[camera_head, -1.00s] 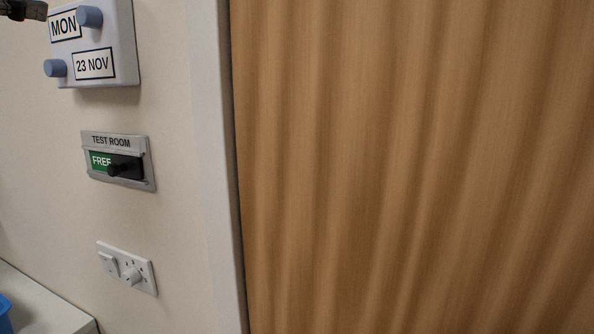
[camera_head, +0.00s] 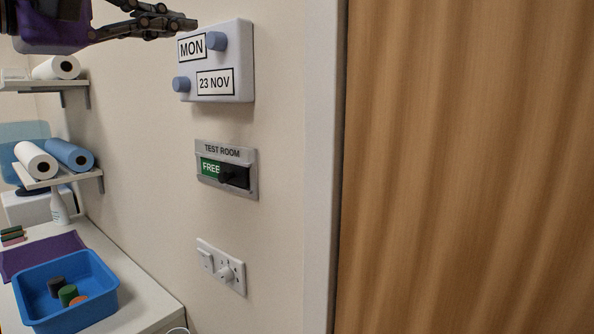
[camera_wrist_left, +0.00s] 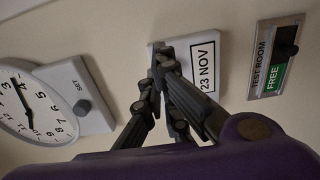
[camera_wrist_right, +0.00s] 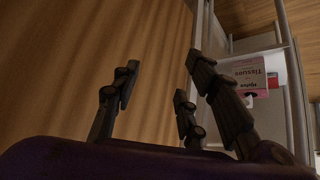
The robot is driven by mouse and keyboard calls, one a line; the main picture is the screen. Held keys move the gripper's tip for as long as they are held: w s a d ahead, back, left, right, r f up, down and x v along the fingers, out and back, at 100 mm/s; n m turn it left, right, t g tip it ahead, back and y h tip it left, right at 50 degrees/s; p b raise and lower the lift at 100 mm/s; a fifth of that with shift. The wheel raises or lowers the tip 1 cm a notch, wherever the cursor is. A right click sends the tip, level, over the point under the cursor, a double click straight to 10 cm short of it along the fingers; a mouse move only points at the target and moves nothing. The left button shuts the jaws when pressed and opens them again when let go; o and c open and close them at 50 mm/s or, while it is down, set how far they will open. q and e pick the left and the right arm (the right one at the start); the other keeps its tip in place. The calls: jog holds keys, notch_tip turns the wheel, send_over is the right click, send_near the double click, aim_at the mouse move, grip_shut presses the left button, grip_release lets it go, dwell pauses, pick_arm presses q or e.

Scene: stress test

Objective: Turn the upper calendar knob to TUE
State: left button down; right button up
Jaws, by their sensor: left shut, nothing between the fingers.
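The calendar box (camera_head: 243,62) is on the wall, with a MON window and a 23 NOV window. The upper calendar knob (camera_head: 216,41), blue and round, sits right of MON. A lower blue knob (camera_head: 181,84) sits left of 23 NOV. My left gripper (camera_head: 190,22) is shut and empty, in front of the wall at the box's upper left, apart from the upper knob in the picture. In the left wrist view its fingers (camera_wrist_left: 160,62) cover part of the calendar and hide the upper knob. My right gripper (camera_wrist_right: 160,85) is open and empty, facing wood and a shelf.
A TEST ROOM sign (camera_head: 226,170) reading FREE and a switch plate (camera_head: 221,267) are below the calendar. A clock (camera_wrist_left: 30,100) with a SET knob box is beside it. A counter holds a blue bin (camera_head: 65,290); shelves hold paper rolls (camera_head: 56,68).

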aim_at(216, 41)
pick_arm(q)
jog(key=p+x, duration=0.1)
jog(key=x, duration=0.5)
jog(key=shift+d+r, duration=0.1)
jog(key=shift+w, duration=0.1)
dwell(0.5)
jog(key=shift+w, duration=0.15)
jog(key=shift+w+a+f, duration=0.15)
jog(key=shift+a+f, duration=0.1)
dwell(0.5)
jog(key=shift+f, duration=0.2)
